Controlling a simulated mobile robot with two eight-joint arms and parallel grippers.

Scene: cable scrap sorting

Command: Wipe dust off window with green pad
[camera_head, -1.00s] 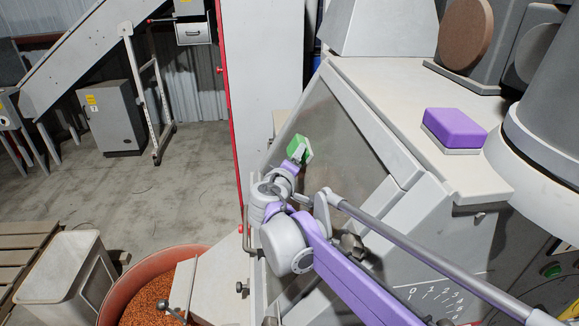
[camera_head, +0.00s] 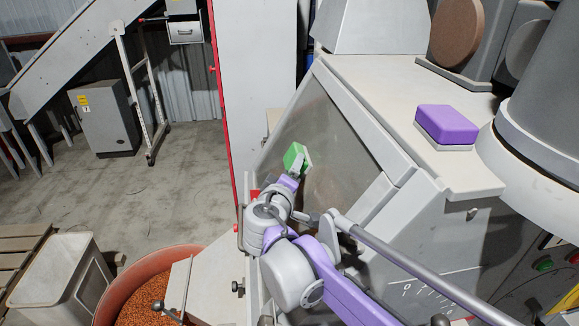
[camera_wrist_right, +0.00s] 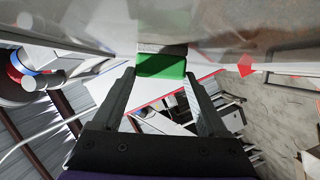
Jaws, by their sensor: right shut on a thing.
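The window (camera_head: 345,145) is a grey, see-through sloped panel in the machine's side, with a brownish dusty patch low on it. My right gripper (camera_head: 294,173) is shut on the green pad (camera_head: 294,155), which has a pale backing, and holds it at the window's left part. In the right wrist view the green pad (camera_wrist_right: 162,66) sits between the fingertips, its far side against or very near the hazy window surface (camera_wrist_right: 85,22). I cannot tell for certain whether it touches. My left gripper is not in view.
A purple pad (camera_head: 447,122) on a pale block lies on the machine's top ledge. A red tub (camera_head: 128,292) of orange granules and a pale bin (camera_head: 60,272) stand at lower left. A red-edged pale panel (camera_head: 256,75) stands behind the window.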

